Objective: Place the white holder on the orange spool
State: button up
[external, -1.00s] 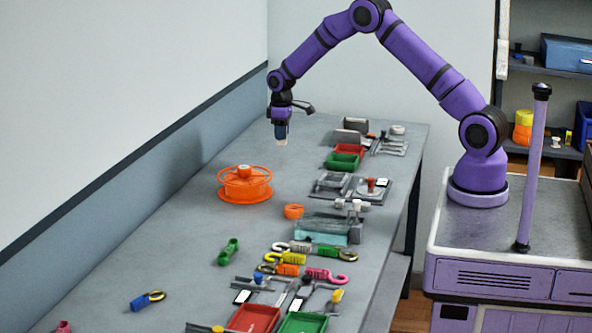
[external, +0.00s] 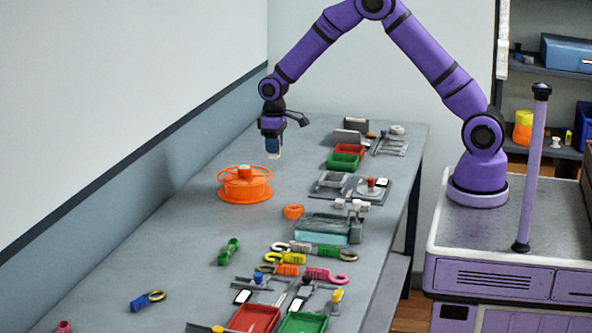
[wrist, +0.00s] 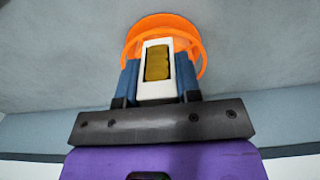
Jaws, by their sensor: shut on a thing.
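The orange spool (external: 245,190) stands on the grey table, left of its middle, with a small white piece on top of its hub. My gripper (external: 273,152) points down above the table, just behind and to the right of the spool, and apart from it. It is shut on the white holder (wrist: 142,87), a white frame around a brownish-yellow middle, which shows between the blue fingers in the wrist view. The orange spool (wrist: 133,35) lies beyond the holder there and is partly hidden by it.
Red (external: 349,150) and green (external: 343,161) trays and grey fixtures stand along the table's right side. Several coloured hooks and a green piece (external: 229,251) lie nearer. The table left of the spool is clear.

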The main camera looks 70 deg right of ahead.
jog(key=w, duration=0.6)
jog(key=w+d+f, duration=0.1)
jog(key=w, duration=0.3)
jog(key=shift+d, duration=0.1)
jog(key=shift+w+f, duration=0.15)
jog(key=shift+f, duration=1.55)
jog(key=shift+f, duration=0.15)
jog(key=o, duration=1)
